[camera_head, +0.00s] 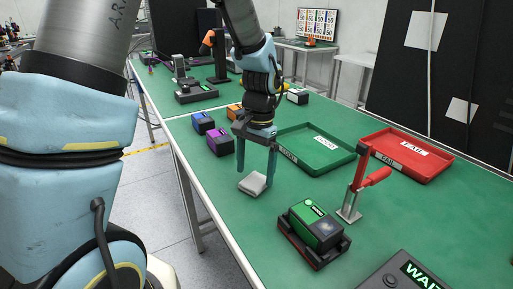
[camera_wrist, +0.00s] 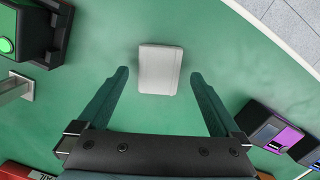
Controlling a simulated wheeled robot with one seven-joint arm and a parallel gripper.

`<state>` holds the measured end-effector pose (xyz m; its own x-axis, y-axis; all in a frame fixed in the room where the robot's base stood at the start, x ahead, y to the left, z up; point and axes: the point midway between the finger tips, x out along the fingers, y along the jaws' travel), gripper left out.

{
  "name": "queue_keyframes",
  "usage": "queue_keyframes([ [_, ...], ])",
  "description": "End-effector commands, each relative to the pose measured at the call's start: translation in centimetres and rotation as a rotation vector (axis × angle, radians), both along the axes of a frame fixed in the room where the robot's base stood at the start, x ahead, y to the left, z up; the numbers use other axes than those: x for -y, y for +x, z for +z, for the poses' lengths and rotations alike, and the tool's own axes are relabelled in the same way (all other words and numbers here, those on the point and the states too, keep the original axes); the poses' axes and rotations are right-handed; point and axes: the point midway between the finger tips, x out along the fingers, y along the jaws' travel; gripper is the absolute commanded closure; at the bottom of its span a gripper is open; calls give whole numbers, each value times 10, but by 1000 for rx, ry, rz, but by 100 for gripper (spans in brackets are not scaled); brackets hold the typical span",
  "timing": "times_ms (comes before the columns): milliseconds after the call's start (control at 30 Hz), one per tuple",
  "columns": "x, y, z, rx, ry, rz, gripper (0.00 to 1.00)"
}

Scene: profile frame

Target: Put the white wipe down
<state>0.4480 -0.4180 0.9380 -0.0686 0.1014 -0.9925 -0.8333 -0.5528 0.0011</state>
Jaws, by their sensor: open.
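The white wipe (camera_head: 253,184) is a small folded pale cloth on the green table top, left of the middle of the workspace. It also shows in the wrist view (camera_wrist: 160,69), just beyond and between my fingertips. My gripper (camera_head: 257,172) points down over it with its teal fingers spread on either side. In the wrist view my gripper (camera_wrist: 158,75) is open, with a gap between each finger and the wipe. The wipe looks flat on the table; the head view does not clearly show the height of the fingertips.
A green tray (camera_head: 342,160) and a red FAIL tray (camera_head: 437,173) stand behind to the right. A black-and-green device (camera_head: 316,228) in a dark holder and a red-handled clamp (camera_head: 358,188) stand to the right. Blue (camera_head: 219,142) and purple boxes lie left; the table's left edge is close.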

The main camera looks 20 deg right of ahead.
Motion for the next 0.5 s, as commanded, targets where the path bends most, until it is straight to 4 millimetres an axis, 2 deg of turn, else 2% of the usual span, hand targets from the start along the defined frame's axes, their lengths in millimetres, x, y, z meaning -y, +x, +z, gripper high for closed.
queue_keyframes([
  [300,8,6,65,4,-4,1,0],
  [500,9,7,89,1,-1,1,0],
])
